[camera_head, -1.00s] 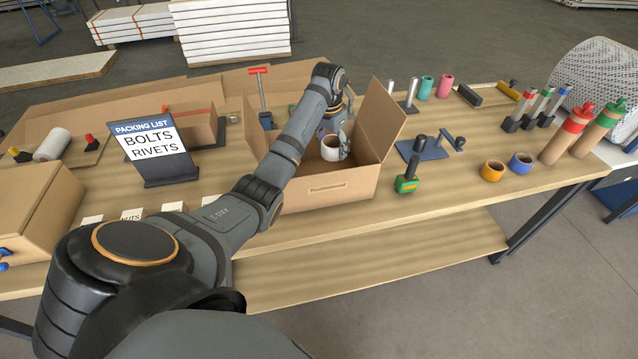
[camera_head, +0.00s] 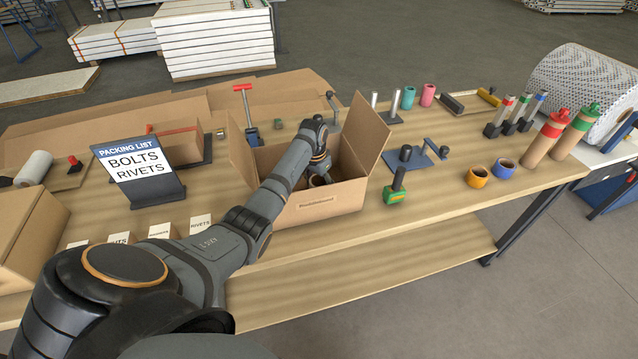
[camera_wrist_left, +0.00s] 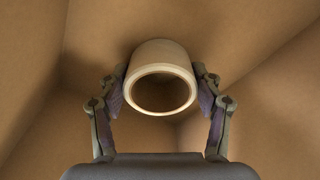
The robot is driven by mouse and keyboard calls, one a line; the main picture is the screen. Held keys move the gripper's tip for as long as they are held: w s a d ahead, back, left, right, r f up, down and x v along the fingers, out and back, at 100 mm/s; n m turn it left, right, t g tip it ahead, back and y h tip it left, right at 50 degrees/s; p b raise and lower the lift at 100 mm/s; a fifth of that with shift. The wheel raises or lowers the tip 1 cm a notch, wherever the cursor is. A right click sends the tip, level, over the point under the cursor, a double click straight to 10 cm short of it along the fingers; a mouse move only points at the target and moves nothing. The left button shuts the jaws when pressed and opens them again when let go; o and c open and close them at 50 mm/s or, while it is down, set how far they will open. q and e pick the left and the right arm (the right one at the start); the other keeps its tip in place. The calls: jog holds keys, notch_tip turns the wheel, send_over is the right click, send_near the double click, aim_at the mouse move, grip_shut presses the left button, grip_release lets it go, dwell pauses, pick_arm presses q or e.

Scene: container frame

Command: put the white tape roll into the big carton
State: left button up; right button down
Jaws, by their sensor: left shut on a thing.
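The big carton (camera_head: 318,206) stands open on the workbench in the head view, its flaps up. My left arm reaches over its front wall, and my left gripper (camera_head: 318,179) is down inside it, mostly hidden by the arm and the wall. In the left wrist view the white tape roll (camera_wrist_left: 160,54) sits between the two fingers of the left gripper (camera_wrist_left: 162,95), which are shut on its sides. Brown carton walls surround it there. I cannot tell whether the roll touches the carton floor. My right gripper is not in view.
A packing list sign (camera_head: 139,170) stands left of the carton, with several label cards in front. A green-based stamp (camera_head: 396,190) stands close to the carton's right. Orange (camera_head: 477,177) and blue (camera_head: 503,168) tape rolls lie farther right. Bare bench shows along the front edge.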

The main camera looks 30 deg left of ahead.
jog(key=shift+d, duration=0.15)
pick_arm(q)
jog(key=o, duration=1.3)
jog(key=shift+c, duration=0.2)
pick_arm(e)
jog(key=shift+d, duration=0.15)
pick_arm(q)
notch_tip(320, 180, up, 12)
jog(key=s+b, duration=0.1)
jog(key=b, duration=0.1)
jog(key=shift+s, duration=0.2)
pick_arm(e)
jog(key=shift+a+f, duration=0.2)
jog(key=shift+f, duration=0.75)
pick_arm(q)
jog(key=shift+r, duration=0.1)
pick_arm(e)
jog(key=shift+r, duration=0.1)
